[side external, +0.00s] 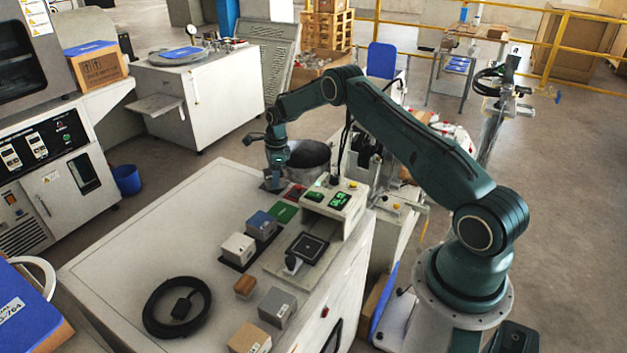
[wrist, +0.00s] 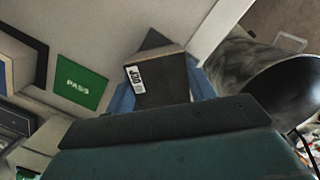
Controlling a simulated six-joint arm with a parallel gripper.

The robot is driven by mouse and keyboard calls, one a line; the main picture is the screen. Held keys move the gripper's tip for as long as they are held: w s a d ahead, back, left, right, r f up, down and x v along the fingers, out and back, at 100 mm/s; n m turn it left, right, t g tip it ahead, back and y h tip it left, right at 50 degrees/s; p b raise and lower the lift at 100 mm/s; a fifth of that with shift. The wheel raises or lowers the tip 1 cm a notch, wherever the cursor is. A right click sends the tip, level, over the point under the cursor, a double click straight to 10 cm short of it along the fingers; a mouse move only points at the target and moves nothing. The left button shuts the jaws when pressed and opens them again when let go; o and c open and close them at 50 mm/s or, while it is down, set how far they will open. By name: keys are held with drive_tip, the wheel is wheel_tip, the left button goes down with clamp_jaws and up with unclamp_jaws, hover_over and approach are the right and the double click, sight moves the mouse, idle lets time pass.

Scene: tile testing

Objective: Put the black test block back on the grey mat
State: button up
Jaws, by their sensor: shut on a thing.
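My gripper (side external: 272,184) is low at the far end of the white bench top. In the wrist view its blue fingers stand on both sides of a black block (wrist: 160,82) with a white label, and it is shut on it. A dark grey flat patch (wrist: 154,38) shows just beyond the block; I cannot tell whether it is the grey mat, or whether the block touches it. A dark mat (side external: 228,262) nearer the bench middle carries a light grey block (side external: 238,248) and a blue-topped block (side external: 262,224).
A green PASS mat (side external: 284,212), also in the wrist view (wrist: 82,81), and a red mat (side external: 294,191) lie near my gripper. A metal pot (side external: 308,157) stands close beside it. A tester box (side external: 337,204) and coiled black cable (side external: 177,307) occupy the bench. Its left side is clear.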

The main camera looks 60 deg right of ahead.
drive_tip(key=o, duration=1.8)
drive_tip(key=shift+f, duration=0.15)
drive_tip(key=shift+o, duration=0.2)
drive_tip(key=shift+r, duration=3.05)
